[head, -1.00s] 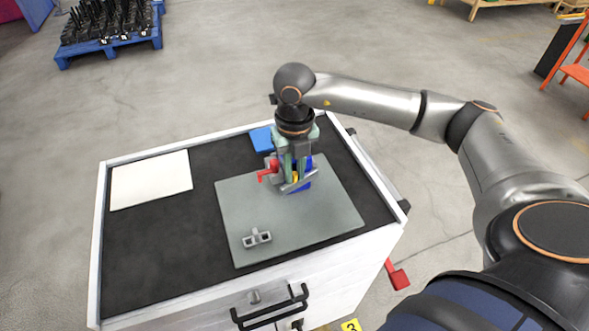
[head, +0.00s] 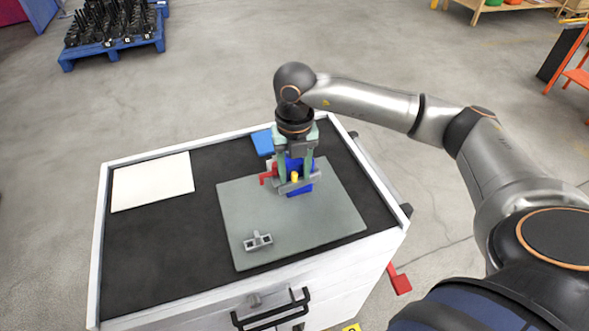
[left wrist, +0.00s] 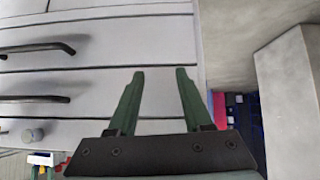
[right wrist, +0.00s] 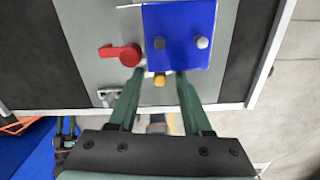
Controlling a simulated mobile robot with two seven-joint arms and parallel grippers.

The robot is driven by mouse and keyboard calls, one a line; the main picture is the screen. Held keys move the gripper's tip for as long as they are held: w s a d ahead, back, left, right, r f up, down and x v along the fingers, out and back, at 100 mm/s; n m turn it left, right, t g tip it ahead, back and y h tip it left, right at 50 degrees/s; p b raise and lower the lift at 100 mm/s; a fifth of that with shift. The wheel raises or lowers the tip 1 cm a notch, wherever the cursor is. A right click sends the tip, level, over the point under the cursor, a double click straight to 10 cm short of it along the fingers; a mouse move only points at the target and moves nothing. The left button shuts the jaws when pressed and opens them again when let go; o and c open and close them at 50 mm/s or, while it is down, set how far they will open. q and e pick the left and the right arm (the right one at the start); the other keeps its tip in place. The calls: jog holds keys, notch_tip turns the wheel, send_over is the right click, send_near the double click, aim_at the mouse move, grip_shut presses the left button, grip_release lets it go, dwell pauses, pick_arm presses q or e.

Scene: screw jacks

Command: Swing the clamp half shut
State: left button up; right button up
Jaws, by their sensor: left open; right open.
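A blue block (head: 303,178) stands on the grey mat at the right. In the right wrist view its blue top (right wrist: 180,30) carries a dark knob and a pale knob. A red handle-like part (right wrist: 120,54) sits beside it, and a yellow knob (right wrist: 159,80) shows at its near edge. A grey bar (head: 292,188) lies low across the block's front; I cannot tell which part is the clamp half. My right gripper (right wrist: 160,72) is open, its fingertips at the block's near edge, either side of the yellow knob. My left gripper (left wrist: 160,74) is open and empty before the drawers.
The grey mat (head: 300,225) lies on the dark cart top. A small grey two-holed part (head: 257,241) rests near its front. A white sheet (head: 152,182) lies left and a blue item (head: 262,142) at the back. Drawer handles (left wrist: 35,48) face my left gripper.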

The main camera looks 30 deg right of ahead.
aim_at(294, 173)
notch_tip(294, 173, up, 13)
jog(key=b, duration=0.1)
jog(key=shift+f, duration=0.2)
